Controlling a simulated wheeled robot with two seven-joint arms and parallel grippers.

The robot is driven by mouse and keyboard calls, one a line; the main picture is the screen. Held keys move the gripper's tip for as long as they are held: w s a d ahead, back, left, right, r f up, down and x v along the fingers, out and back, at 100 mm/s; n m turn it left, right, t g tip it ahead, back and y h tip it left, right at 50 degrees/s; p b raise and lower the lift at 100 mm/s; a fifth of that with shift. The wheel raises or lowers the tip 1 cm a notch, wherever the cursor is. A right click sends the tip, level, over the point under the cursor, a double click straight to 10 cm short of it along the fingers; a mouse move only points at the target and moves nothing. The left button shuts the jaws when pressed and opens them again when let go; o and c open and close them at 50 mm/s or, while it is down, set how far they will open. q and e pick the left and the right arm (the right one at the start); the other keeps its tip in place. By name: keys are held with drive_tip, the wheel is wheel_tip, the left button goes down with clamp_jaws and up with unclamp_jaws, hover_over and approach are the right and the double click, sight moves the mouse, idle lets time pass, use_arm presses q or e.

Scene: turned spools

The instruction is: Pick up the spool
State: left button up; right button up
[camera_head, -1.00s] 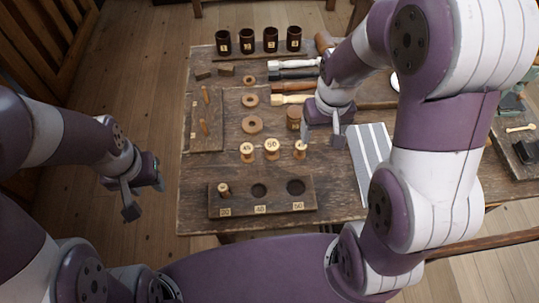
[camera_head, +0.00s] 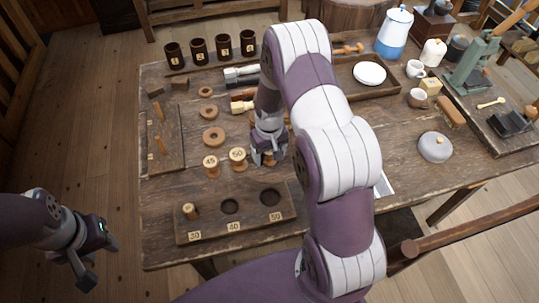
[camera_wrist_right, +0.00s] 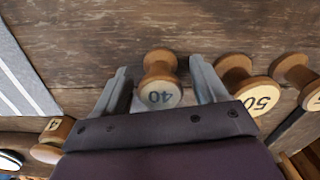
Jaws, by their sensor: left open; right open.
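A pale wooden spool marked 40 (camera_wrist_right: 160,80) stands between the two fingers of my right gripper (camera_wrist_right: 158,88) in the right wrist view. The fingers are open, one on each side of it, and I cannot tell whether either touches it. In the head view my right gripper (camera_head: 269,157) largely hides this spool. The spools marked 50 (camera_head: 238,158) and 45 (camera_head: 210,166) stand to its left on the table. A dark rack (camera_head: 250,224) labelled 30, 40 and 50 has a small spool (camera_head: 190,211) in its 30 hole. My left gripper (camera_head: 87,268) is open and empty, off the table's left side.
The 50 spool (camera_wrist_right: 235,75) is close beside one right finger in the wrist view. The rack's 40 and 50 holes are empty.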

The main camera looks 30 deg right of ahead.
drive_tip(key=c, duration=1.1)
